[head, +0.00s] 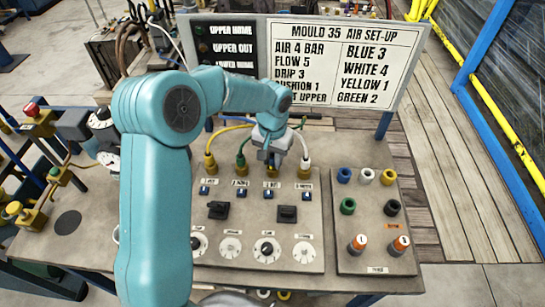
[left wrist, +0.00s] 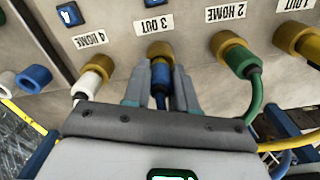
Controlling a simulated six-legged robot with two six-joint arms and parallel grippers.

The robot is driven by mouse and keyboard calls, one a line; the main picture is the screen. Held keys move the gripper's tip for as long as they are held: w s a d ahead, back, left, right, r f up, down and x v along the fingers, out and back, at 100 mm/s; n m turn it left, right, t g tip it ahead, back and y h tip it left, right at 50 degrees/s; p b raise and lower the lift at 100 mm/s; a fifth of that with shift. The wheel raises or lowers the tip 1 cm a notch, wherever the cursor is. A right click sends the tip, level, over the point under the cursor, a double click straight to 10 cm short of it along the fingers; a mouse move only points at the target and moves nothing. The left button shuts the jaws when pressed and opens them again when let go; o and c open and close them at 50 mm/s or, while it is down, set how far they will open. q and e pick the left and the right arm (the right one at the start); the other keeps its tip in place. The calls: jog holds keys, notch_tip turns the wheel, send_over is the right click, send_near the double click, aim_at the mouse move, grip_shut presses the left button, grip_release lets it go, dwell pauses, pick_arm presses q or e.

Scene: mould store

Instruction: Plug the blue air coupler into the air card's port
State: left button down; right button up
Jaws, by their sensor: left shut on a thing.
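My left gripper (head: 272,158) is over the third brass port of the panel, shut on the blue coupler (left wrist: 160,80). In the left wrist view its two fingers (left wrist: 160,92) stand on either side of the coupler. The coupler's front end meets the brass collar of port 3 (left wrist: 160,50), labelled "3 OUT", and lines up with it. I cannot tell how deep it sits. The air card (head: 345,60) reads BLUE 3, WHITE 4, YELLOW 1, GREEN 2. My right gripper is not in view.
A white coupler (left wrist: 95,78) is at port 4 and a green one (left wrist: 240,60) at port 2, both close beside my gripper. A yellow hose (head: 210,143) runs to port 1. Knobs and dials (head: 267,250) are nearer. A side panel (head: 375,225) holds coloured sockets.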

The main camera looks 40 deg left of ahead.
pick_arm(q)
jog(key=shift+f+b, duration=0.35)
jog(key=shift+f, duration=0.05)
dwell(0.7)
jog(key=shift+c, duration=2.2)
grip_release()
jog(key=shift+r, duration=0.1)
jog(key=shift+r+p, duration=2.65)
jog(key=shift+r, duration=1.1)
jog(key=shift+f, duration=0.1)
